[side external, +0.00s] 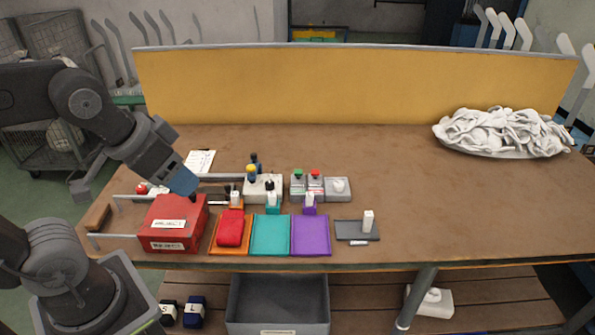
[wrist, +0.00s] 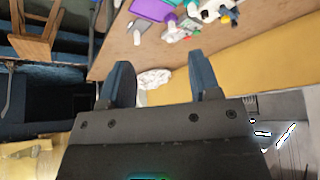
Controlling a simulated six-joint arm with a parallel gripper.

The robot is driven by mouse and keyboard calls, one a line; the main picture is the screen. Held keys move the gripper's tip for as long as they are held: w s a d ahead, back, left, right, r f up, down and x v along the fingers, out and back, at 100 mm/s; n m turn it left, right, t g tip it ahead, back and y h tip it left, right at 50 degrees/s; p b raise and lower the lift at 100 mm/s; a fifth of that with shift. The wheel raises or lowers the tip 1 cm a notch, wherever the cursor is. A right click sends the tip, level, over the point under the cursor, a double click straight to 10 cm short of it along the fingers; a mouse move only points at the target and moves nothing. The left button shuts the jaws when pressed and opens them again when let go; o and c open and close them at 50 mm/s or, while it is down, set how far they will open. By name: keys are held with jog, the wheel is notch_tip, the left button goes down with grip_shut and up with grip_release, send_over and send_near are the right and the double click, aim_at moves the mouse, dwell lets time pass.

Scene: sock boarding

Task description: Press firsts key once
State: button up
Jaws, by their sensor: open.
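Two small grey key boxes stand side by side near the table's middle, one with a green top (side external: 298,184) and one with a red top (side external: 315,184). A grey box with a white knob (side external: 337,187) is right of them. Their labels are too small to read, so I cannot tell which is the firsts key. My gripper (side external: 187,184) hangs above the red box at the left, well left of the keys. In the wrist view its two blue fingers (wrist: 161,80) are apart with nothing between them.
A red box (side external: 175,225) is under my gripper. Orange, teal (side external: 270,236) and purple (side external: 311,236) trays lie in front of the keys. White socks (side external: 500,133) lie at right. The table's right half is mostly clear.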

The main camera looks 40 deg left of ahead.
grip_shut()
dwell(0.3)
dwell(0.9)
